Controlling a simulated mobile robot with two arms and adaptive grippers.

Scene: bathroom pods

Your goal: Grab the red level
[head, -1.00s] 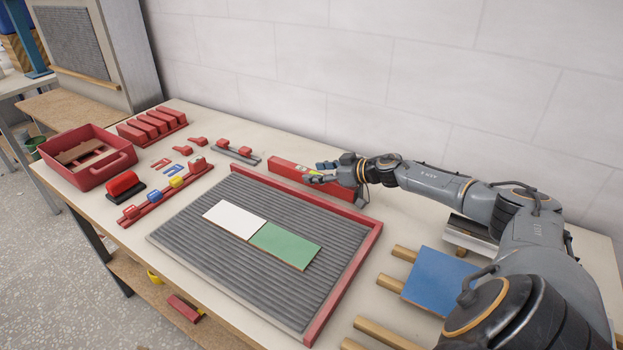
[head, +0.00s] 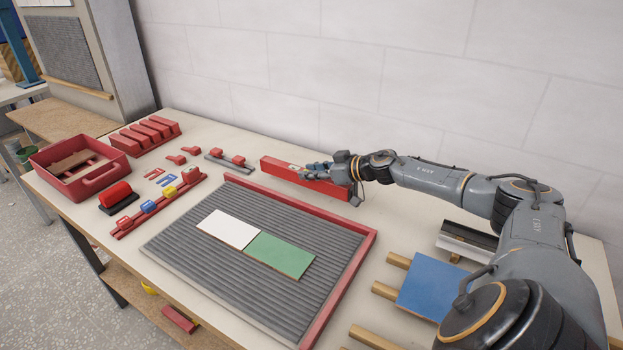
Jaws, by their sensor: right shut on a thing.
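The red level (head: 280,171) is a long red bar lying on the table against the back, behind the grooved board. My right gripper (head: 318,172) is at the level's right half, with its fingers over the top and shut on it. The gripper hides part of the level's middle; its left end and a bit of its right end show. I cannot tell if the level is lifted off the table. My left gripper is not in view.
A grey grooved board (head: 190,255) with a red frame holds a white tile (head: 228,229) and a green tile (head: 279,257). A red tray (head: 98,182), red rack (head: 145,138) and small tools stand left. A blue panel (head: 440,284) on wooden bars lies right.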

